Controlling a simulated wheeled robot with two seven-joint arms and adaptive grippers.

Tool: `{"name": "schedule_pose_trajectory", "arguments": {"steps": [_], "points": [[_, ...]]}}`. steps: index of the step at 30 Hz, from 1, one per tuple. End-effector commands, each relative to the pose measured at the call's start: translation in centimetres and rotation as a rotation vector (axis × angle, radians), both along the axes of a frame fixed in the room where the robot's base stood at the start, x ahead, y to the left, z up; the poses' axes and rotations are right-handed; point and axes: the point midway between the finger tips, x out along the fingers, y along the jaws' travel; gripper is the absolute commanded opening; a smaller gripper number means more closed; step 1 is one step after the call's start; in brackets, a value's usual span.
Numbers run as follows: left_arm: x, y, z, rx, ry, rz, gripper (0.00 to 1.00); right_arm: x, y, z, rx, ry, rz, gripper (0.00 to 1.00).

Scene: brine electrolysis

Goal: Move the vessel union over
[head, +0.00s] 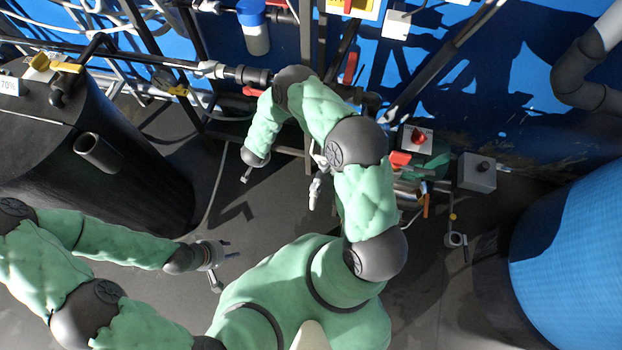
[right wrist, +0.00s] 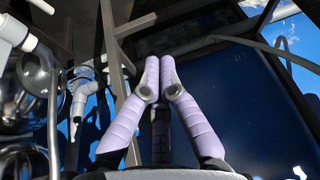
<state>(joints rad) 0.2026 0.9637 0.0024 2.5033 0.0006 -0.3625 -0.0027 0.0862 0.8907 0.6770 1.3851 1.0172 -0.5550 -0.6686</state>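I cannot tell for sure which fitting is the vessel union. A white jointed pipe fitting (right wrist: 80,101) shows left of my right gripper in the right wrist view. A pale fitting (head: 316,188) shows beside my right arm in the head view; I cannot tell whether it is the same one. My right gripper (right wrist: 159,62) has its lavender fingertips together, with nothing visible between them. In the head view it hangs small at the arm's end (head: 246,177), apart from the pale fitting. My left gripper (head: 226,267) has its fingers spread and is empty, low over the floor.
A large black tank (head: 75,160) stands at the left and a blue tank (head: 575,250) at the right. Pipes with red and yellow handles run along the blue back wall. A grey box (head: 479,173) sits right of centre. Floor between the black tank and my arms is bare.

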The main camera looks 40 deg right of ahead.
Motion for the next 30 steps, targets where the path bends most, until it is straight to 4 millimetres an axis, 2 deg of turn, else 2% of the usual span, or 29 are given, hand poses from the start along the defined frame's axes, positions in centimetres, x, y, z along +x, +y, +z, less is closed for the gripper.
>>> {"name": "schedule_pose_trajectory", "arguments": {"steps": [7,12,15,22,30], "points": [[0.0,0.0,-0.1,0.000,0.000,0.000,0.40,-5.4,-3.3,-0.5,-0.192,0.147,-0.289,0.00],[0.0,0.0,-0.1,0.000,0.000,0.000,0.40,-9.4,-4.1,-0.3,-0.285,0.265,-0.417,0.00],[0.0,0.0,-0.1,0.000,0.000,0.000,0.40,-10.8,-4.2,-0.1,-0.314,0.309,-0.458,0.00],[0.0,0.0,-0.8,0.000,0.000,0.000,0.40,-11.7,-4.9,-1.1,-0.327,0.336,-0.480,0.00],[0.0,0.0,-3.1,0.000,0.000,0.000,0.40,-12.1,-7.4,-5.1,-0.325,0.335,-0.480,0.00]]}}
